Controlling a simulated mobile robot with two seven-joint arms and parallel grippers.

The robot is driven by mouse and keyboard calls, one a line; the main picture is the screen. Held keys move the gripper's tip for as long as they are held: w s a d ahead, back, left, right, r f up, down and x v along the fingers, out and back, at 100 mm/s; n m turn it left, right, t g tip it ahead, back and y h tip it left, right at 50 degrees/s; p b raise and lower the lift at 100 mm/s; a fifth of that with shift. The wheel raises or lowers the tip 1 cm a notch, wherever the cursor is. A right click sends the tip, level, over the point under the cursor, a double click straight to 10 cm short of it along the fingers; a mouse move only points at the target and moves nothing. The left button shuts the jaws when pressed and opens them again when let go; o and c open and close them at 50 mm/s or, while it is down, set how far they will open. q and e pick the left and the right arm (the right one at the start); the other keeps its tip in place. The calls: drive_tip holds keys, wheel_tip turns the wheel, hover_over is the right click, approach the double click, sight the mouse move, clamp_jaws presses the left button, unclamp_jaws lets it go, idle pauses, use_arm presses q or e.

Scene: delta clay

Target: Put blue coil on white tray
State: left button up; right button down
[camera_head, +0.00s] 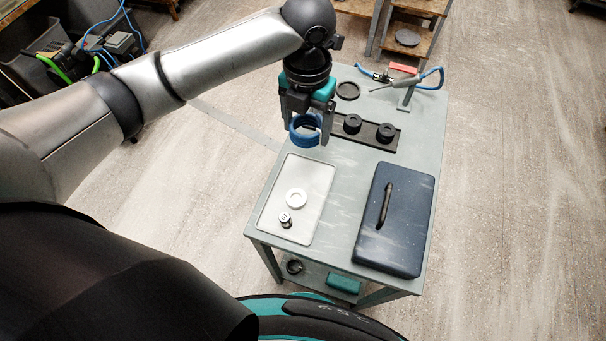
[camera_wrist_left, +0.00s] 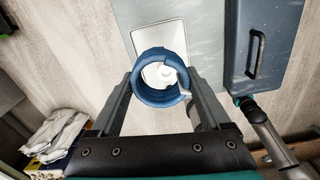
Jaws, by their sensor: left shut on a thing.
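The blue coil (camera_head: 305,131) is a thick blue ring held between the fingers of my left gripper (camera_head: 307,126). It hangs above the table, beyond the far edge of the white tray (camera_head: 315,180) in the head view. In the left wrist view the coil (camera_wrist_left: 150,94) sits between the two fingers (camera_wrist_left: 158,92), with part of the tray (camera_wrist_left: 166,36) showing behind it. The tray is flat and pale and holds a white ring (camera_head: 296,198) and a small metal part (camera_head: 286,220). I do not see my right gripper.
A dark blue case (camera_head: 410,225) with a black handle lies right of the tray. A black holder (camera_head: 378,143) with two dark rings lies behind, with another dark ring (camera_head: 348,91) near it. A blue-hosed tool on a stand (camera_head: 407,96) occupies the table's back right.

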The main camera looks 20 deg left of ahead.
use_arm(q)
drive_tip(key=b, duration=0.2)
hover_over(305, 176)
wheel_tip(305, 176, down, 11)
drive_tip(key=shift+d+f, duration=0.1)
drive_tip(key=shift+f, duration=0.1)
drive_tip(key=shift+f+b, duration=0.4)
drive_tip(key=shift+f, duration=1.6)
drive_tip(key=shift+f, duration=0.15)
drive_tip(key=o, duration=1.2)
wheel_tip(305, 176, up, 12)
drive_tip(key=shift+r+p, duration=0.2)
drive_tip(key=shift+p, duration=1.05)
